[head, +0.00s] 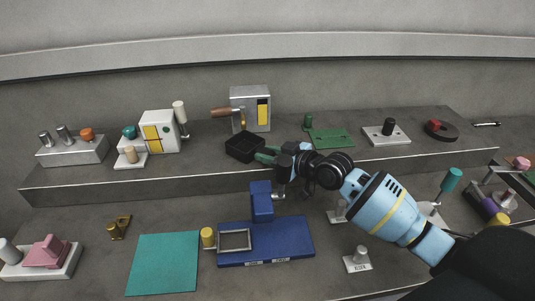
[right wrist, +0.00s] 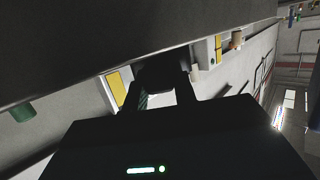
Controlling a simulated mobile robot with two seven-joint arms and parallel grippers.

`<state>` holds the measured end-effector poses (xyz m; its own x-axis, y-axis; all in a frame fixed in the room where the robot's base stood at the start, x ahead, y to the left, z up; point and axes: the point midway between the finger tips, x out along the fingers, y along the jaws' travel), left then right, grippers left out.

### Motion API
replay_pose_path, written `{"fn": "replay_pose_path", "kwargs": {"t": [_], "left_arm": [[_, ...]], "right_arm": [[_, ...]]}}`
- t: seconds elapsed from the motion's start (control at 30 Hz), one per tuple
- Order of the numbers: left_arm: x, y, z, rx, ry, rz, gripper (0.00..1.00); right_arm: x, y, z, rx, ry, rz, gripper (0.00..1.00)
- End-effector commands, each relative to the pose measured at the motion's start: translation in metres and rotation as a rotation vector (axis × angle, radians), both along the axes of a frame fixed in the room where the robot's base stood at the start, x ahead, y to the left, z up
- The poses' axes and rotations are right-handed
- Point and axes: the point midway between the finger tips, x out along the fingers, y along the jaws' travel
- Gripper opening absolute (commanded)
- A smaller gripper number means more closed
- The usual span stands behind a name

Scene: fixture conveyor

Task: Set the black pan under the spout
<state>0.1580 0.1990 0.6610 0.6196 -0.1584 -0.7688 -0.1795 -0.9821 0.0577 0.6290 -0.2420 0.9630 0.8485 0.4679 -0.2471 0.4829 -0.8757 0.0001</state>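The black pan (head: 240,153) is a square, shallow dish near the front edge of the raised shelf, below and in front of the grey dispenser (head: 250,95). The dispenser has a brown handle, a yellow panel and a small brass spout (head: 243,118). My right gripper (head: 265,155) reaches the pan from the right, with its fingers at the pan's right side. In the right wrist view the dark pan (right wrist: 163,75) fills the space between the fingertips, and the gripper appears shut on it. Whether the pan touches the shelf is unclear. My left gripper is out of view.
A white machine (head: 160,131) stands left of the pan. A blue fixture (head: 290,243) and a teal mat (head: 163,264) lie on the lower table. Bare shelf lies between machine and pan.

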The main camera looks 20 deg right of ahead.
Motion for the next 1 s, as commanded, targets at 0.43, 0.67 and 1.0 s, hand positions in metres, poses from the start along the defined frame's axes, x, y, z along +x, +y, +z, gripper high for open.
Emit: {"fn": "replay_pose_path", "kwargs": {"t": [0.43,0.67,1.0], "left_arm": [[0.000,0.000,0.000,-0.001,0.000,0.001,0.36],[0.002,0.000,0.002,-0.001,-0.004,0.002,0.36],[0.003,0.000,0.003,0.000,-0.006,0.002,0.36]], "right_arm": [[0.000,0.000,0.000,0.001,0.000,0.000,0.49],[-0.015,-0.009,0.006,-0.001,0.001,-0.001,0.49],[-0.071,-0.039,0.021,-0.003,0.003,0.000,0.49]]}}
